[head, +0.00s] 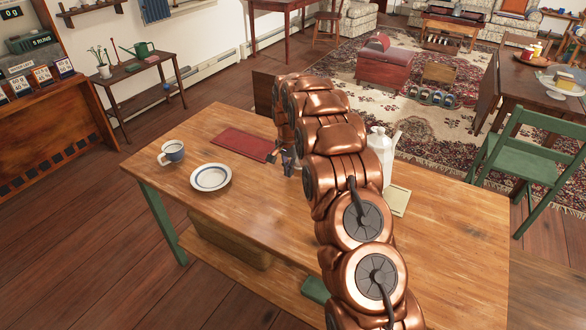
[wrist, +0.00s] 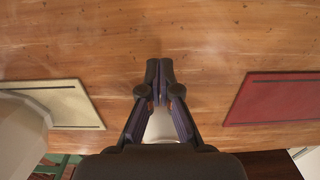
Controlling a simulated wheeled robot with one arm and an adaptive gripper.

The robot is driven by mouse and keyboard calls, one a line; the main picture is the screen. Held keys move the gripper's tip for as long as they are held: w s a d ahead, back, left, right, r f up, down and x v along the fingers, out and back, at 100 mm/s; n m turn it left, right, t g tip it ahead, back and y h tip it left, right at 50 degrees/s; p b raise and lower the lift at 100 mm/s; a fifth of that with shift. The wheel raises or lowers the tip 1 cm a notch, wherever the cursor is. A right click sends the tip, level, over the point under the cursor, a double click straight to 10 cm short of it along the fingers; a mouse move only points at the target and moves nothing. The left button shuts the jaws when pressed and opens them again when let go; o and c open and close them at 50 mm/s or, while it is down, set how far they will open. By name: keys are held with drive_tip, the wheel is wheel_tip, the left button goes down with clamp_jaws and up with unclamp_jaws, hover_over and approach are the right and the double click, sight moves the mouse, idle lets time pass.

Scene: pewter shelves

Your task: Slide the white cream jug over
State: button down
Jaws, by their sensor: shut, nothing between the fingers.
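A small white thing, which looks like the white cream jug (wrist: 160,126), shows between the finger linkages in the wrist view. It is mostly hidden by my gripper, and I cannot tell whether they touch. In the head view my arm hides most of that spot. My gripper (head: 287,163) is low over the wooden table, between the red mat and the cream mat. In the wrist view its fingertips (wrist: 160,68) are together with nothing between them, over bare wood.
A tall white pot (head: 380,148) stands by the cream mat (head: 397,201), right of my arm. The red mat (head: 242,144) lies to the left. A blue-rimmed plate (head: 211,177) and a mug (head: 172,153) stand farther left. The table's near part (head: 260,215) is clear.

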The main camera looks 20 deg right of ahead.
drive_tip(key=shift+s+a+f, duration=0.1)
drive_tip(key=shift+s+a, duration=0.15)
drive_tip(key=shift+a, duration=0.15)
wheel_tip(320, 180, up, 10)
drive_tip(key=b, duration=0.2)
drive_tip(key=s+a+r+n+p, duration=0.3)
drive_tip(key=s+a+r, duration=0.3)
drive_tip(key=s+r, duration=0.4)
drive_tip(key=s+a+r+n+g+p, duration=0.1)
drive_tip(key=s+a+n+p, duration=0.1)
drive_tip(key=s, duration=1.7)
drive_tip(key=s+a+r+n+p, duration=0.1)
drive_tip(key=s+a+n+p, duration=0.2)
drive_tip(key=s, duration=1.7)
drive_tip(key=a+n, duration=0.1)
drive_tip(key=n, duration=0.2)
drive_tip(key=shift+a+r+g, duration=0.35)
drive_tip(key=shift+r+g, duration=0.05)
